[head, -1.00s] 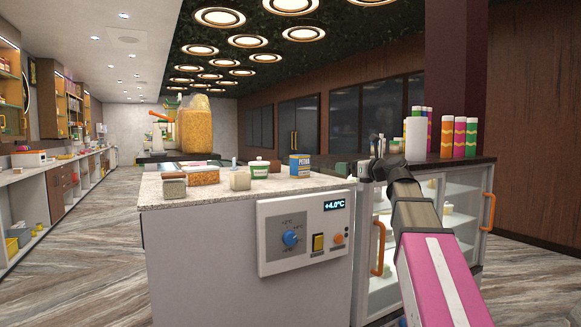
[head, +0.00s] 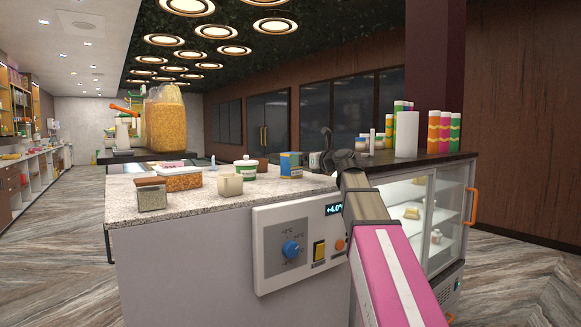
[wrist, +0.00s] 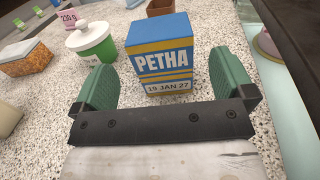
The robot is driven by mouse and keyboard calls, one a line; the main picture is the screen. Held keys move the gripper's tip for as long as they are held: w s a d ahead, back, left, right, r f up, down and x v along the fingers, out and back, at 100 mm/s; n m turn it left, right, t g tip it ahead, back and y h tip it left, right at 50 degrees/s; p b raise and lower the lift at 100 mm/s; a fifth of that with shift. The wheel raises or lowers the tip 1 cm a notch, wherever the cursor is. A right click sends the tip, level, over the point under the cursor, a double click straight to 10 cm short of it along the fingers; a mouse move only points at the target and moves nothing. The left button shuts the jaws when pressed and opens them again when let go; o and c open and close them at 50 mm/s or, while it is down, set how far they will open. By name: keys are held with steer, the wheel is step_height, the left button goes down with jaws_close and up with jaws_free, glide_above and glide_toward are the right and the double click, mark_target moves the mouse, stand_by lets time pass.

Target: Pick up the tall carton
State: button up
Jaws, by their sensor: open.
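The tall carton (head: 291,164) is a blue and yellow box standing upright on the speckled counter. In the wrist view the carton (wrist: 165,64) shows its PETHA label and the date 19 JAN 27. My gripper (wrist: 161,66) is open, with green fingers to the left and right of the carton in that picture. In the head view my gripper (head: 322,158) is just right of the carton.
A white and green lidded pot (wrist: 91,41) stands left of the carton, near the left finger. An orange-filled box (wrist: 25,58) and a cream cup (head: 230,184) are farther left. A brown block (wrist: 160,7) is behind. A glass-fronted cabinet (head: 420,215) is at right.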

steer(key=x, duration=0.6)
steer(key=shift+w+a+f, duration=0.1)
steer(key=shift+w+a, duration=0.05)
steer(key=shift+w, duration=0.05)
steer(key=c, duration=1.1)
